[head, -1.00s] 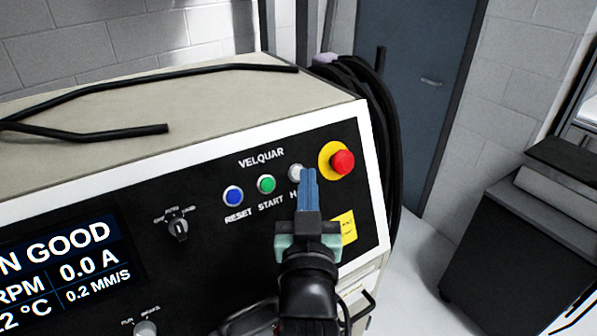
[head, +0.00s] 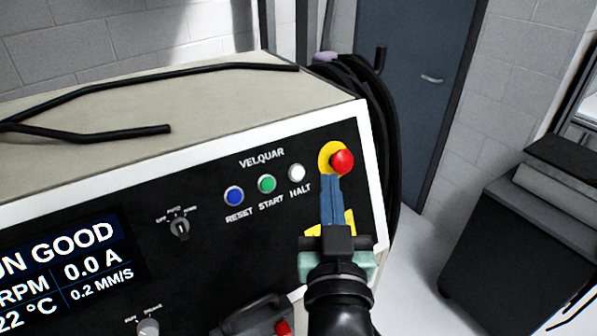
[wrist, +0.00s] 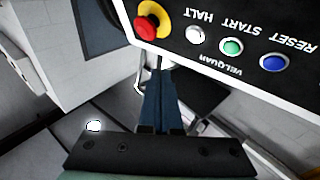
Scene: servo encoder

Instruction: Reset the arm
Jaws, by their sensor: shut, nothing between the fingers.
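My gripper (head: 331,182) is shut and empty, its blue fingers together in front of the panel, just below the red mushroom button (head: 342,162) on its yellow ring. It covers part of a yellow label (head: 349,222); I cannot tell whether the fingertips touch anything. To the left are the white HALT button (head: 297,173), the green START button (head: 267,184) and the blue RESET button (head: 234,196). In the wrist view the fingers (wrist: 158,75) point up the picture, with the red button (wrist: 146,27) above them and the panel upside down.
A display (head: 75,262) reads "GOOD" and 0.0 A at the left. A selector knob (head: 180,228) sits beside it. Black cables (head: 385,125) hang at the cabinet's right side. A dark cabinet (head: 515,235) stands at the right, with open floor between.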

